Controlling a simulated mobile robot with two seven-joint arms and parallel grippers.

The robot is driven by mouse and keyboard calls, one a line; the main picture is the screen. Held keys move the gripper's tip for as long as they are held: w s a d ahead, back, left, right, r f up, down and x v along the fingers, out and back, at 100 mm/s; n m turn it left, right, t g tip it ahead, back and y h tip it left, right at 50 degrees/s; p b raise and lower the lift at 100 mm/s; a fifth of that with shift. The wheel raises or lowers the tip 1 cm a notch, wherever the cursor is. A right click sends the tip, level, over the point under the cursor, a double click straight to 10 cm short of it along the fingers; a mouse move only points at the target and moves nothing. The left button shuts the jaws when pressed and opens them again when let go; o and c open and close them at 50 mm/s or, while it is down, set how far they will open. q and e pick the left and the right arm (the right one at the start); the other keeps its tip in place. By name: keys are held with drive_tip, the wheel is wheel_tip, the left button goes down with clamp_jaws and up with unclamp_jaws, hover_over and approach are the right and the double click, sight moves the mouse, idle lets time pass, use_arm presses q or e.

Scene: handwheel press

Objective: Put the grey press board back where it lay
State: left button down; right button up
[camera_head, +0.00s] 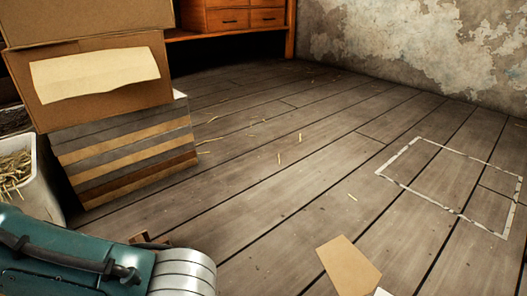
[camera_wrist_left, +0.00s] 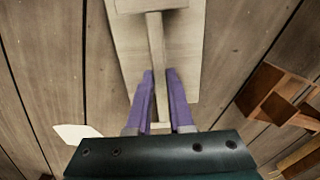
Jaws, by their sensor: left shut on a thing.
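In the left wrist view, my left gripper (camera_wrist_left: 160,76) has its two purple fingers shut on the narrow raised bar of a pale grey-beige board (camera_wrist_left: 188,50), which looks like the press board. The board's far end runs out of the top of that view. Its height above the planks cannot be told. The head view shows my teal left arm at the lower left, but not the gripper or board. A white taped rectangle (camera_head: 409,143) is marked on the floor at the right, with bare planks inside it. My right gripper is not in view.
A stack of grey and tan layers (camera_head: 125,150) stands at the left under a cardboard box (camera_head: 100,95). Beside it is a white bin (camera_head: 45,185) with straw. A tan card (camera_head: 348,265) lies on the floor. A wooden cabinet (camera_head: 237,20) stands behind. The middle floor is mostly clear.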

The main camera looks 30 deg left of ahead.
use_arm(q)
drive_tip(key=shift+f, duration=0.2)
drive_tip(key=c, duration=0.8)
unclamp_jaws()
drive_tip(key=shift+r, duration=0.1)
